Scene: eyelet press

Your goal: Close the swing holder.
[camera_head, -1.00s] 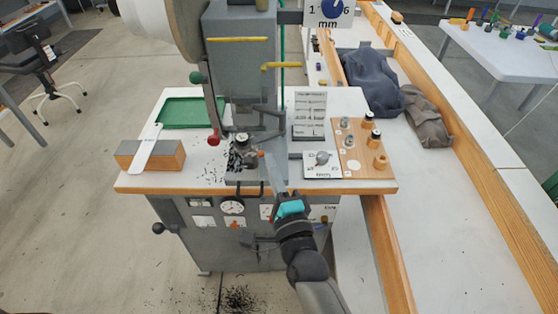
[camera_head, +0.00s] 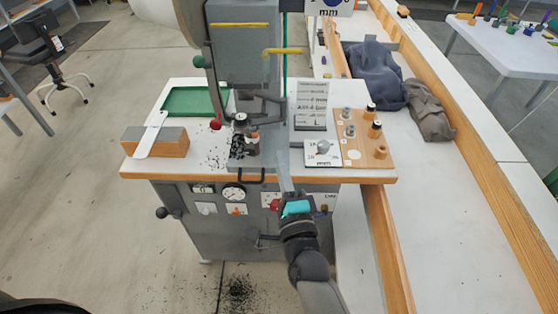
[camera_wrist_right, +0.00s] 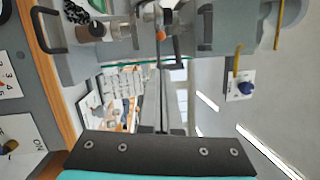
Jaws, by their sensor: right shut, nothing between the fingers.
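The grey eyelet press (camera_head: 243,55) stands on a white, wood-edged table. Low on the press, below its head, is a small metal fitting with an orange tip (camera_head: 253,134), which I take to be the swing holder. An orange piece (camera_wrist_right: 160,36) also shows near the top of the right wrist view. Whether the holder is fully closed I cannot tell. My right gripper (camera_head: 281,157) is shut and empty, with its long fingers pointing up, to the right of the holder and apart from it. My left gripper is not in view.
A green tray (camera_head: 192,101), a grey-and-wood block (camera_head: 168,142) and a red-knobbed lever (camera_head: 215,124) are on the left. A wooden board with pegs (camera_head: 378,149) and a dial plate (camera_head: 322,153) are on the right. Black bits lie around the press base. A black handle (camera_head: 250,176) is at the front.

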